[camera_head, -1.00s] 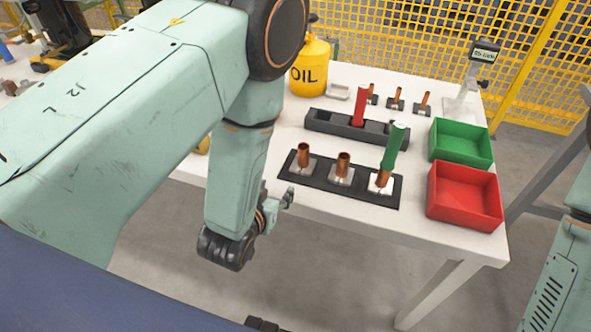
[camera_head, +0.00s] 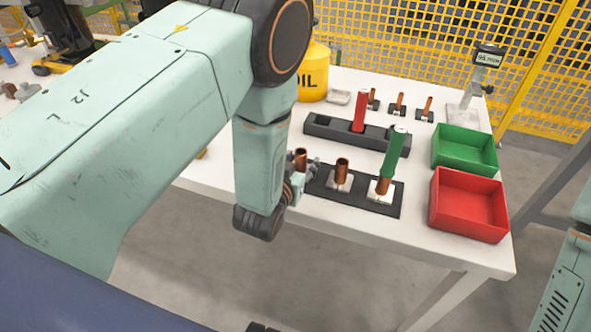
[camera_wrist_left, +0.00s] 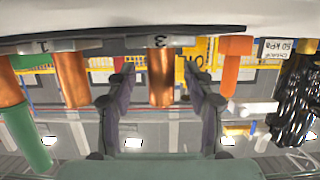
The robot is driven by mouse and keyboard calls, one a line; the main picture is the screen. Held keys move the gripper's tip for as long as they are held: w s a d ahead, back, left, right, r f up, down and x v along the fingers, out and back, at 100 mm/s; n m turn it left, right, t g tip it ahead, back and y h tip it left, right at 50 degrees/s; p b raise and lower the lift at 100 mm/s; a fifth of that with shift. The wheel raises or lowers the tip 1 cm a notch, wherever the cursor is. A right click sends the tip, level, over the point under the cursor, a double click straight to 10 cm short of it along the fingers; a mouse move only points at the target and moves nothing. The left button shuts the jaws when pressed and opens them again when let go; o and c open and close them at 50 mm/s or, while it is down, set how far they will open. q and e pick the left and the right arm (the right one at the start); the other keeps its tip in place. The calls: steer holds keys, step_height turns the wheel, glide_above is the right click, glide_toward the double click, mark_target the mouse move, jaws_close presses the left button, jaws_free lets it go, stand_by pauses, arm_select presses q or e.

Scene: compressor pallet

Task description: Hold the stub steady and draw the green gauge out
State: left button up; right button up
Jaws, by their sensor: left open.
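The green gauge (camera_head: 393,152) stands upright, slightly tilted, in the right copper stub (camera_head: 383,185) of the black plate (camera_head: 330,188). A middle stub (camera_head: 342,170) and a left stub (camera_head: 301,158) stand bare. My left gripper (camera_head: 312,172) is low beside the left stub, partly hidden by its wrist. In the upside-down left wrist view, the open fingers (camera_wrist_left: 160,85) lie either side of a copper stub (camera_wrist_left: 162,75) marked 3; I cannot tell whether it is fully between them. The green gauge (camera_wrist_left: 28,138) shows at the left there. My right gripper is out of view.
A dark block (camera_head: 330,130) with a red gauge (camera_head: 360,112) stands behind the plate. A green bin (camera_head: 465,150) and a red bin (camera_head: 468,207) sit at right. A yellow oil can (camera_head: 313,75) and small fittings stand at the back. The front table strip is clear.

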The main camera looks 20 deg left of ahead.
arm_select(q)
steer(key=shift+w+a+f, duration=0.1)
steer(key=shift+w+f, duration=0.1)
steer(key=shift+w, duration=0.35)
steer(key=shift+c, duration=0.7)
jaws_close()
stand_by(1.1)
